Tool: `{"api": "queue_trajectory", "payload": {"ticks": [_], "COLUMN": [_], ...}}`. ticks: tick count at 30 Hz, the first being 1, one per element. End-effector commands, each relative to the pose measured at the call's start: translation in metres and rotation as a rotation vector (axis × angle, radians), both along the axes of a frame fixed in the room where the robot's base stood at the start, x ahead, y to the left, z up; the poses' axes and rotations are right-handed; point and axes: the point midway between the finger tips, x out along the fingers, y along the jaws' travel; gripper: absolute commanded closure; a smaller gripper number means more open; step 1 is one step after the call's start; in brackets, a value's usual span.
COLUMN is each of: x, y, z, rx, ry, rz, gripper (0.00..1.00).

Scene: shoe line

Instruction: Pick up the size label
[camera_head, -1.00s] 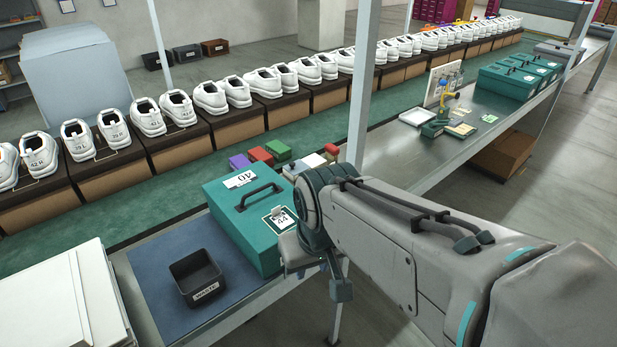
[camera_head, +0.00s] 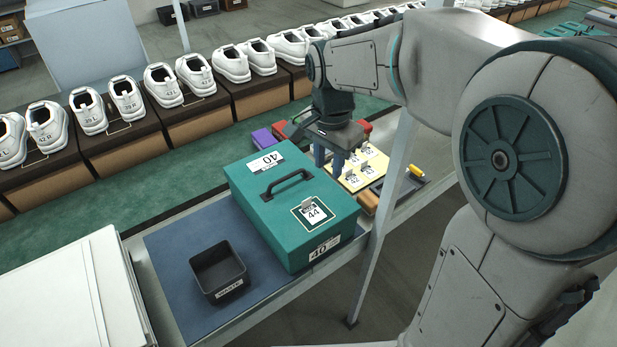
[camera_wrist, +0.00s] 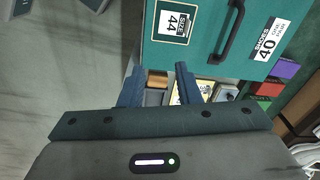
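A size label marked 44 (camera_head: 313,212) sits in a dark square on the lid of a teal shoe box (camera_head: 255,205); it also shows in the wrist view (camera_wrist: 174,23). A cream sheet (camera_head: 347,184) to the right of the box carries several small size labels (camera_head: 366,151) with raised tabs; their numbers are hard to read. My gripper (camera_head: 329,163) points down at the left edge of this sheet, behind the box's right end. In the wrist view its two fingers (camera_wrist: 160,85) are apart with nothing held between them. The fingertips' height above the sheet is unclear.
A black waste bin (camera_head: 218,271) stands on the blue mat (camera_head: 165,255), left of the box. Purple (camera_head: 264,139) and red blocks lie behind the box. A tray with a yellow tool (camera_head: 415,171) is right of the sheet. A pale post (camera_head: 385,215) rises close in front.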

Motion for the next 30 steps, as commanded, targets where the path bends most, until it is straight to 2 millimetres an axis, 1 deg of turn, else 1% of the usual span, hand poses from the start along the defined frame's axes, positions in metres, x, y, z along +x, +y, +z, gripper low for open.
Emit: {"api": "queue_trajectory", "payload": {"ticks": [1, 3, 6, 9, 11, 13, 18, 21, 24, 30], "x": [0.011, 0.022, 0.032, 0.036, 0.037, 0.037, 0.036, 0.036, 0.036, 0.037], "y": [0.011, 0.023, 0.034, 0.041, 0.042, 0.042, 0.042, 0.042, 0.042, 0.043], "z": [-0.003, -0.006, -0.01, -0.014, -0.02, -0.03, -0.065, -0.082, -0.093, -0.106], "rx": [0.003, 0.006, 0.008, 0.008, 0.009, 0.007, 0.007, 0.008, 0.008, 0.009], "ry": [0.017, 0.034, 0.05, 0.059, 0.062, 0.065, 0.065, 0.063, 0.061, 0.062], "rz": [-0.046, -0.112, -0.18, -0.216, -0.225, -0.229, -0.227, -0.226, -0.226, -0.226], "gripper": [0.7, 0.7, 0.7, 0.7, 0.7, 0.7, 0.7, 0.7, 0.7, 0.7]}}
